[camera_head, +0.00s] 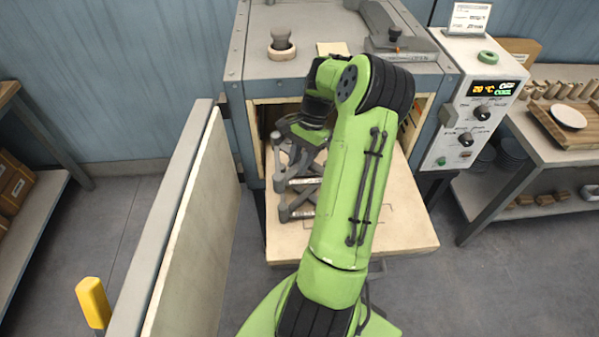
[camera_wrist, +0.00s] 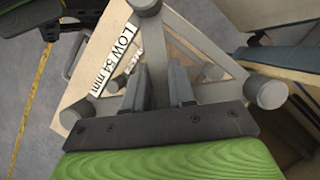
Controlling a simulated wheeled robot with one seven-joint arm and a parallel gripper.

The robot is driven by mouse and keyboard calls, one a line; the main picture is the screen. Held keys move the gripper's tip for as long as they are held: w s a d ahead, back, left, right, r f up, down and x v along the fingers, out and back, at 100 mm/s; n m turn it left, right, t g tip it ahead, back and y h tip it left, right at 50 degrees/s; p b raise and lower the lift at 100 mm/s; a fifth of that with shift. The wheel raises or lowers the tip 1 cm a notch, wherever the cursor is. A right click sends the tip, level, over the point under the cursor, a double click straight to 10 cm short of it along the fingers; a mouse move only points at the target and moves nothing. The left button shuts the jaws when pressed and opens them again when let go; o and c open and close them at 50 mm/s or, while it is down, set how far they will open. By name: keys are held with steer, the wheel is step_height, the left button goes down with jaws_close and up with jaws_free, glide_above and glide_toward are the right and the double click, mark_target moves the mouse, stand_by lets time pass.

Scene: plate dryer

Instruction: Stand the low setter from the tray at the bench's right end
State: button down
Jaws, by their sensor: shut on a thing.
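My gripper (camera_wrist: 160,80) is shut on a bar of a grey triangular low setter (camera_wrist: 215,92), which has round posts at its corners. Its white label reads "LOW 54 mm" (camera_wrist: 112,62). Another label shows below it in the wrist view. In the head view my gripper (camera_head: 300,128) is at the top of a stack of grey setters (camera_head: 297,185) on the left of a pale board (camera_head: 405,225). My arm hides part of the board. I cannot tell whether the held setter touches the one below. A wooden tray (camera_head: 562,137) holds a white disc on the right bench.
The pale board lies in front of the open dryer cabinet (camera_head: 235,90). Its door (camera_head: 180,230) stands open on the left. A control box (camera_head: 475,105) is on the dryer's right. The right bench (camera_head: 540,150) carries several wooden pegs (camera_head: 560,90) at the back.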

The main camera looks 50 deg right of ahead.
step_height(320, 180, up, 10)
steer(key=p, duration=0.7)
steer(key=shift+f, duration=0.15)
